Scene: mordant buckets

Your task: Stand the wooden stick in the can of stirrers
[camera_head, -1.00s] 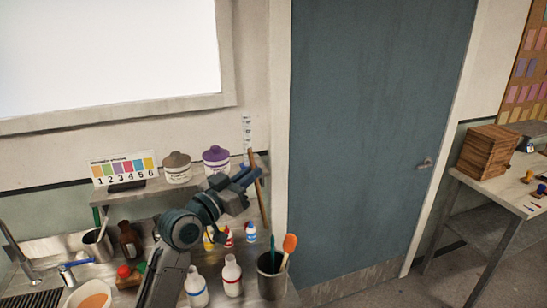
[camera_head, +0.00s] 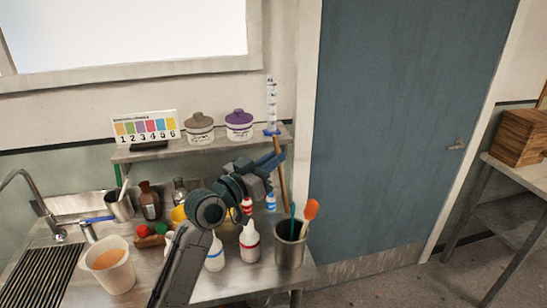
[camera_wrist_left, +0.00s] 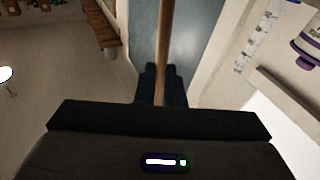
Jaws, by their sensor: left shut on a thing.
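My left gripper (camera_head: 274,161) is shut on the wooden stick (camera_head: 282,188), a thin brown rod held nearly upright with a slight tilt. The stick also shows in the left wrist view (camera_wrist_left: 166,40), running up between the fingers (camera_wrist_left: 165,88). In the head view its lower end shows just above or behind the can of stirrers (camera_head: 290,253), and I cannot tell whether it is inside the rim. The can is a grey metal cylinder near the counter's right end. It holds a teal stirrer (camera_head: 292,215) and an orange-headed one (camera_head: 311,209). My right gripper is not in view.
White bottles (camera_head: 250,248) stand left of the can. A shelf (camera_head: 200,148) behind carries two lidded jars, a number card and a clear cylinder (camera_head: 271,100). A second metal can (camera_head: 121,208) and an orange-filled bucket (camera_head: 112,275) stand left. Open floor lies right.

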